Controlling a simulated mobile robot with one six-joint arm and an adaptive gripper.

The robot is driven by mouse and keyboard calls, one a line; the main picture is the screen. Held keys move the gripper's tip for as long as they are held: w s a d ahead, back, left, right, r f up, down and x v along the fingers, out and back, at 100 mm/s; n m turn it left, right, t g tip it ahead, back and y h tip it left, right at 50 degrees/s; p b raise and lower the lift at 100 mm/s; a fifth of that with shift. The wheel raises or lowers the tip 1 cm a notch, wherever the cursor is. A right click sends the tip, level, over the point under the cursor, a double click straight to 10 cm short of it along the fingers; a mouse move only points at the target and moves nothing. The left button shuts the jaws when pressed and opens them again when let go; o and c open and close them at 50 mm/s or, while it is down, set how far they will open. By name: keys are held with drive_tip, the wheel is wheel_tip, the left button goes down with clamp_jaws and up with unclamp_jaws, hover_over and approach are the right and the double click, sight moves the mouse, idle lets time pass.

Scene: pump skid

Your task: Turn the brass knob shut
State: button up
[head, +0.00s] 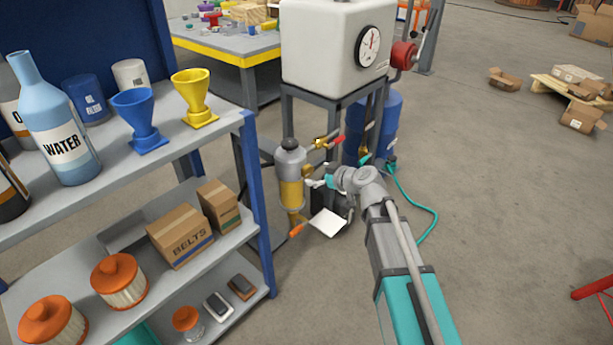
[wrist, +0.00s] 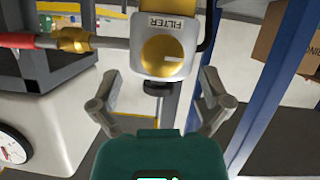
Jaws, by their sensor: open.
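A round brass knob (wrist: 166,56) with a short pale mark sits on the face of a light grey block (wrist: 140,30) labelled FILTER, upside down in the wrist view. A black cap (wrist: 158,88) sticks out below it. My gripper (wrist: 160,82) is open and empty, its fingers apart to the left and right of the cap, just below the knob in the picture. I see no contact. In the head view my gripper (head: 316,183) is at the right of the grey and yellow filter (head: 291,165); the knob's face cannot be made out there.
A brass valve with a red handle (head: 330,141) is above my gripper. The white tank (head: 325,45) stands on a dark frame behind. A blue drum (head: 382,120) is to the right. A loaded shelf (head: 250,190) stands close on the left; open floor lies right.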

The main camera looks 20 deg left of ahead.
sight(310, 172)
drive_tip(key=shift+b+x, duration=0.6)
drive_tip(key=shift+x, duration=1.5)
